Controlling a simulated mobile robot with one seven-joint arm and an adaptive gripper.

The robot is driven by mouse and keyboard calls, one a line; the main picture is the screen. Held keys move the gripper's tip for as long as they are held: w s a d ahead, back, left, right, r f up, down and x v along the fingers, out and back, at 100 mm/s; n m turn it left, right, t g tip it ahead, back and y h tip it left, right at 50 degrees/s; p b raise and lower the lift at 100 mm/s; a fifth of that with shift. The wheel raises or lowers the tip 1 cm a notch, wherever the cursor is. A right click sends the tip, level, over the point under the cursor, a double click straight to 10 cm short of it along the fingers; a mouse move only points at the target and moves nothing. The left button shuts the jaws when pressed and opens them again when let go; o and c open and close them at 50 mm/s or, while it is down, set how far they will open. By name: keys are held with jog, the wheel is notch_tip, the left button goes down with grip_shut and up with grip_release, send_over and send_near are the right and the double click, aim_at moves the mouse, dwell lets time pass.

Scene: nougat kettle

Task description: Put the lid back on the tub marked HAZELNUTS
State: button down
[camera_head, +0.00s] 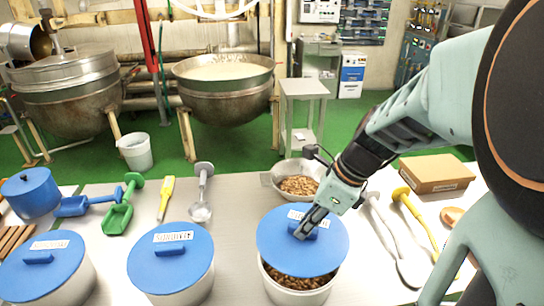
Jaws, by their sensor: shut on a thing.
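My gripper (303,229) is shut on the raised handle of a blue round lid (277,252). The lid is over a white tub (297,298) at the front centre of the table. A gap shows at the near side, where brown nuts (302,282) are visible below the lid. The lid hides the tub's far rim, and I cannot tell whether the two touch there. A white label on the lid is too small to read; no marking shows on the tub.
Two tubs with blue lids (170,258) (45,265) stand to the left. A metal pan of nuts (297,185) is just behind the held lid. Scoops, including a green one (118,217), lie along the back left. A cardboard box (436,173) and long tools (413,213) lie right.

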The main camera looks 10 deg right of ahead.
aim_at(304, 241)
notch_tip(304, 241, down, 4)
jog(key=b, duration=0.3)
jog(key=shift+f+b, duration=0.25)
jog(key=shift+b, duration=0.1)
jog(key=shift+f, duration=0.5)
jog(key=shift+w+p, duration=0.1)
jog(key=shift+p, duration=0.2)
dwell(0.6)
jog(key=shift+f, duration=0.4)
dwell(1.2)
jog(key=c, duration=1.8)
grip_release()
jog(key=shift+o, duration=0.6)
